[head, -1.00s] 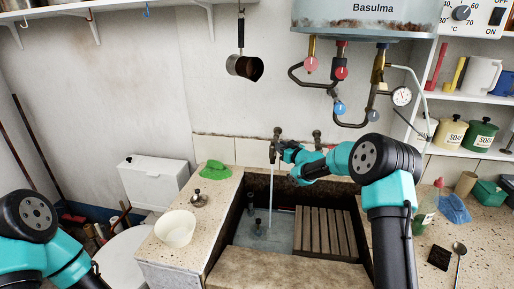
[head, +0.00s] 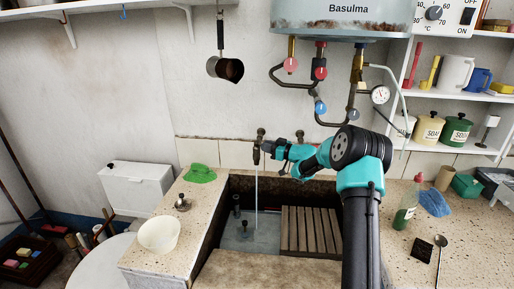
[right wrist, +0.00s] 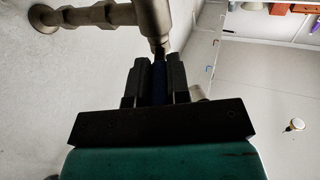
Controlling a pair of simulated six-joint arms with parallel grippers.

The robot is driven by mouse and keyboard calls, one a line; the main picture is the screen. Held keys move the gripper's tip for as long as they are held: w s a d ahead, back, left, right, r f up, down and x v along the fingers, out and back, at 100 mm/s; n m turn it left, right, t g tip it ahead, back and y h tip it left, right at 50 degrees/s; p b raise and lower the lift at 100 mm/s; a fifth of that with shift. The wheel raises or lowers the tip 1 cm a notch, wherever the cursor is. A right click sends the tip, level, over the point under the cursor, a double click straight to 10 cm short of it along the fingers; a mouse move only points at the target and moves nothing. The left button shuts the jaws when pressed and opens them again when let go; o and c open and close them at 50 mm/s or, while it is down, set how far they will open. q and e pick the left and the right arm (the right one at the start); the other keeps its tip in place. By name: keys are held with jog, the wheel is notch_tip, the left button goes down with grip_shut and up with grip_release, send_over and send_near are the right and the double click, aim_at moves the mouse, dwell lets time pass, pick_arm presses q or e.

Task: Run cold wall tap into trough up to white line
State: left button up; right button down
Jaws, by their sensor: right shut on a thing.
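The wall tap (head: 260,135) is on the tiled wall behind the stone trough (head: 205,245). A thin stream of water (head: 256,195) falls from it into the trough. My right gripper (head: 268,148) is at the tap. In the right wrist view, its fingers (right wrist: 157,80) are shut on the narrow blue tap handle (right wrist: 159,82), just under the metal pipe (right wrist: 105,14). Grey-blue water (head: 245,240) covers the visible trough floor. I cannot make out the white line. My left gripper is out of view.
A slatted wooden rack (head: 310,232) fills the trough's right side. A white bowl (head: 159,235) and green cloth (head: 200,173) lie on the left ledge. A green bottle (head: 405,208) and blue cloth (head: 434,203) are on the right counter. Heater pipes (head: 320,92) hang above.

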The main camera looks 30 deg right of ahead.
dwell(0.4)
jog(key=c, duration=1.1)
grip_release()
jog(key=v, duration=1.7)
jog(key=shift+s+d, duration=0.1)
jog(key=shift+s, duration=0.1)
